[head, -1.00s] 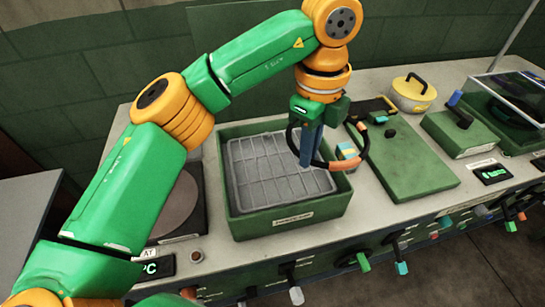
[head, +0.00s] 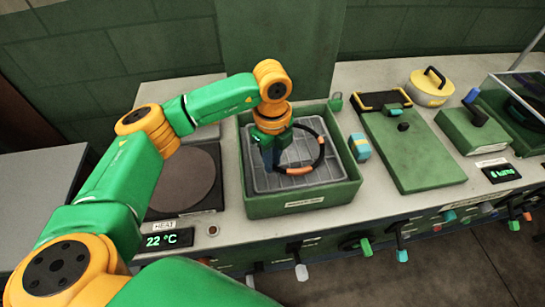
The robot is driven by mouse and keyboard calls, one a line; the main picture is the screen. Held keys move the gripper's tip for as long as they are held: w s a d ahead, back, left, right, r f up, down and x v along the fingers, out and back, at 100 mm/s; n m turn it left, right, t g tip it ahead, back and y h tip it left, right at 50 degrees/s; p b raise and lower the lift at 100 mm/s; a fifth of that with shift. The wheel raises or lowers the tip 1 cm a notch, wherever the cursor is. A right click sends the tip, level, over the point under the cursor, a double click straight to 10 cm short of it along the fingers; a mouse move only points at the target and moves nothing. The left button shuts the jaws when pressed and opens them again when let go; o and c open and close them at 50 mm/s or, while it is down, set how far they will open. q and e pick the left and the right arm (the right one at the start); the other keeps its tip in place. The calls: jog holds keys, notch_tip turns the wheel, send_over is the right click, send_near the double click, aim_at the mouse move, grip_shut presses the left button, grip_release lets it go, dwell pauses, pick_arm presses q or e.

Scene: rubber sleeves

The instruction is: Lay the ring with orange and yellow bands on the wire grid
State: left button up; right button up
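A dark ring with orange bands (head: 322,148) is over the grey wire grid (head: 318,182) inside a green open box (head: 302,205). Yellow bands cannot be made out. My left gripper (head: 271,158) points down over the left part of the grid, at the left side of the ring. It appears shut on the ring's left part, which the fingers hide. The ring's right and lower parts show clear of the gripper. I cannot tell whether the ring touches the grid. My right gripper is not in view.
A round dark plate (head: 185,180) is left of the box. Further right are a green board (head: 410,155), a yellow lidded pot (head: 430,88) and a green block with a lever (head: 470,132).

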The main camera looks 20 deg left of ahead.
pick_arm(q)
jog(key=shift+o, duration=1.1)
jog(key=shift+r, duration=0.1)
notch_tip(320, 180, up, 6)
jog(key=shift+w+f+b, duration=0.1)
jog(key=shift+b, duration=0.85)
notch_tip(320, 180, up, 6)
jog(key=shift+r+p, duration=0.2)
jog(key=shift+p, duration=0.15)
jog(key=shift+f, duration=0.1)
